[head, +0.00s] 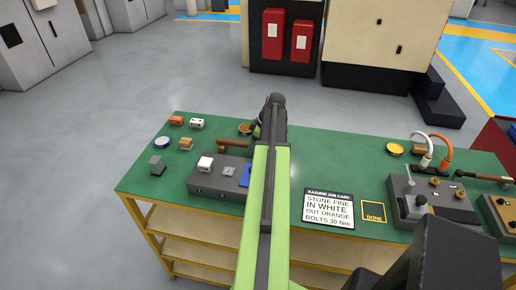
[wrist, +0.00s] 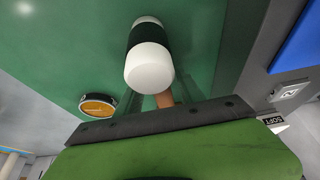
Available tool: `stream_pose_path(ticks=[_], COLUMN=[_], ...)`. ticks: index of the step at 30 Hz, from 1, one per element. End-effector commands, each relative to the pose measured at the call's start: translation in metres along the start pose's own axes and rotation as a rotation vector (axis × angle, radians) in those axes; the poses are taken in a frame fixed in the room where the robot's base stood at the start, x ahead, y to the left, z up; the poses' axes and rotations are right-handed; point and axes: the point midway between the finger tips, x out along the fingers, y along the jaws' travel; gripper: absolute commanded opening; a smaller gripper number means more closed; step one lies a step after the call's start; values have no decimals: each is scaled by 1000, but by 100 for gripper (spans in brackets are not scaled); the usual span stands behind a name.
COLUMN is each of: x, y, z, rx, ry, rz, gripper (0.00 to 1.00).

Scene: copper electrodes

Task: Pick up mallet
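The mallet (wrist: 149,66) shows in the wrist view, upper middle, with white end faces, a black middle band and a short piece of wooden handle (wrist: 165,98). The handle runs down behind the dark bolted edge of my gripper (wrist: 160,119). In the head view my gripper (head: 277,101) is at the far end of my green arm, over the back middle of the green bench (head: 330,160). It hides what is under it, and I cannot make out the mallet head there. The fingertips are not clear, so I cannot tell whether they are open or touching the handle.
A round tin with an orange label (wrist: 98,105) lies left of the mallet. A grey block (head: 215,184) with a white piece and a blue pad stands left of my arm. A job card (head: 328,209) lies to the right. Grey fixtures (head: 440,200) fill the right end.

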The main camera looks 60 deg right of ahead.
Motion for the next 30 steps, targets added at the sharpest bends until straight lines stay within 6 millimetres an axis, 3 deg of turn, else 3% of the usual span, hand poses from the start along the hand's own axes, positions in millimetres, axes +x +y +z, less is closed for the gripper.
stream_pose_path(ticks=[1, 10, 23, 30], x=[0, 0, -2, -25], y=[0, 0, 0, 0], z=[0, 0, -1, -11], rx=[0, 0, -1, -1], ry=[0, 0, 0, 0], rz=[0, 0, 0, -1], gripper=[37, 0, 0, 0])
